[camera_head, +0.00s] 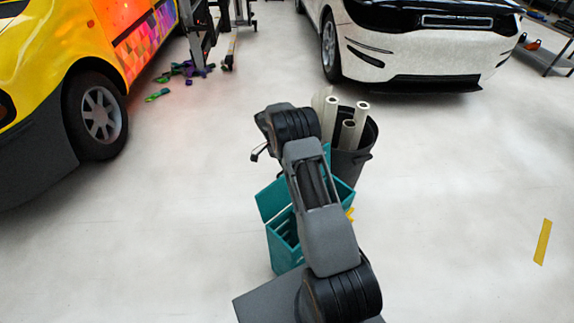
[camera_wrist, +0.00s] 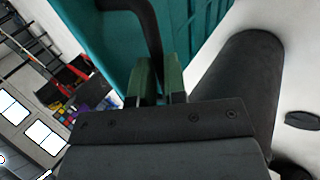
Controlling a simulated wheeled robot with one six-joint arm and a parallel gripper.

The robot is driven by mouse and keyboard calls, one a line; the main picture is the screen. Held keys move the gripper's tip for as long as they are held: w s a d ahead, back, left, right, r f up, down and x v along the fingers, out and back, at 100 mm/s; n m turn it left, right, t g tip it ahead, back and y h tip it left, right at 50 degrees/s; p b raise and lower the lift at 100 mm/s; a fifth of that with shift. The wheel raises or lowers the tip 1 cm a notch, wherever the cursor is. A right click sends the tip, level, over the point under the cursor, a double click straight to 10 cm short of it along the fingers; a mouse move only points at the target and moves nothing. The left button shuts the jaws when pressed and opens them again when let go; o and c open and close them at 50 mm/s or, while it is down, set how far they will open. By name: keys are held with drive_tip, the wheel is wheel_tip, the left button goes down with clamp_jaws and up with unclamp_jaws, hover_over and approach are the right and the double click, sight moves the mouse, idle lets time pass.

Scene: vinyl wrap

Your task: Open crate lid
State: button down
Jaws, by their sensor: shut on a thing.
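The teal crate (camera_head: 286,254) stands on the floor in front of me, with my arm across much of it. Its top is at least partly open, and teal panels (camera_head: 272,199) stand up around the opening. In the wrist view a large teal panel (camera_wrist: 195,45), seemingly the lid, fills the upper middle, with a black bar handle (camera_wrist: 125,5) at it. My gripper (camera_wrist: 160,76) has green fingers, shut on the handle. In the head view my arm hides the gripper's fingers and the handle.
A dark bin (camera_head: 363,157) holding several white rolls (camera_head: 347,131) stands just behind the crate. A yellow vehicle (camera_head: 65,80) is at left, a white car (camera_head: 420,45) at the back. Yellow tape (camera_head: 543,242) marks the floor at right, which is otherwise clear.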

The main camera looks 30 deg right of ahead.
drive_tip(key=shift+s+f, duration=0.25)
drive_tip(key=shift+f, duration=0.1)
drive_tip(key=c, duration=1.4)
unclamp_jaws()
drive_tip(key=shift+d, duration=0.2)
drive_tip(key=shift+o, duration=1.2)
drive_tip(key=shift+w+a+r, duration=0.1)
drive_tip(key=shift+r, duration=0.1)
drive_tip(key=p+v, duration=0.1)
drive_tip(key=v, duration=1.2)
drive_tip(key=shift+w+p, duration=0.35)
drive_tip(key=shift+w, duration=0.05)
drive_tip(key=shift+a+r, duration=0.15)
